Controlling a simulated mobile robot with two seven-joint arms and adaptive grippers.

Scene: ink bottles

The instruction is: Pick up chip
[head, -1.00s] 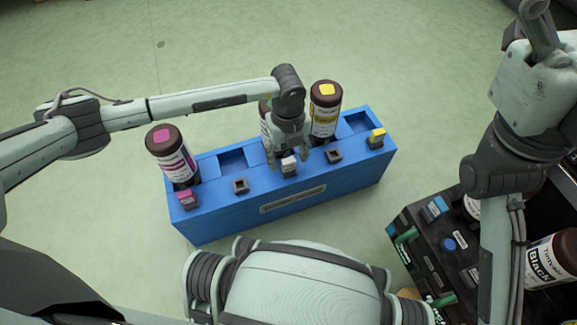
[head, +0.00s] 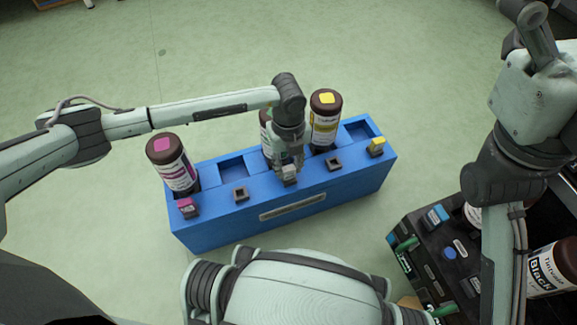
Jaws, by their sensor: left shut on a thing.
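My left gripper (head: 288,166) points down over the middle of the blue rack (head: 232,228). Its fingers are shut on a pale grey chip (head: 289,171). The chip is at a dark socket in the rack's front row; I cannot tell whether it is clear of it. A magenta chip (head: 187,206) sits at the rack's left end and a yellow chip (head: 377,145) at its right end. Two sockets, left (head: 241,194) and right (head: 334,164) of my gripper, are empty. My right arm comes in at the right, but its gripper is out of view.
A magenta-labelled bottle (head: 172,163) and a yellow-labelled bottle (head: 325,117) stand in the rack. Another bottle (head: 265,122) is partly hidden behind my left gripper. At the lower right is a dark unit (head: 412,226) with a blue chip (head: 436,215) and a black-ink bottle (head: 554,270).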

